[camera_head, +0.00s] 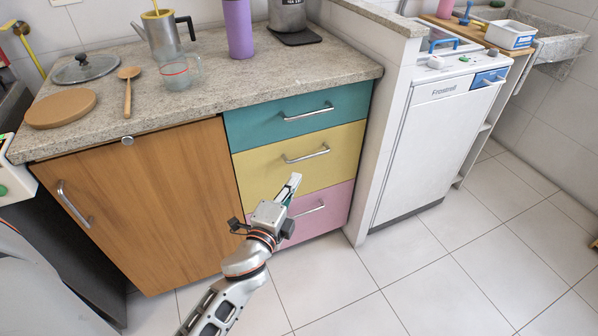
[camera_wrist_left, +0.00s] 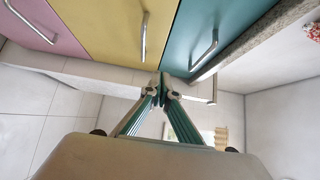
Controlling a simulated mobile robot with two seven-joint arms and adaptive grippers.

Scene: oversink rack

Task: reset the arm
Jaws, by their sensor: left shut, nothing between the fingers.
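My left arm comes up from the bottom of the head view. Its gripper (camera_head: 295,180) is in front of the yellow drawer (camera_head: 265,166) and the pink drawer (camera_head: 336,202). In the left wrist view the left gripper's fingertips (camera_wrist_left: 160,84) meet, with nothing between them. The fingers show beside the drawer fronts and seem apart from the handles. The teal drawer (camera_head: 253,131) is above, and all three drawers are closed. My right gripper is in neither view.
A wooden cabinet door (camera_head: 160,200) is left of the drawers. A granite counter (camera_head: 215,100) holds a kettle (camera_head: 160,38), a glass cup (camera_head: 180,75), a wooden spoon (camera_head: 127,95) and a purple bottle (camera_head: 239,30). A white dishwasher (camera_head: 430,140) stands right. Tiled floor (camera_head: 420,270) is clear.

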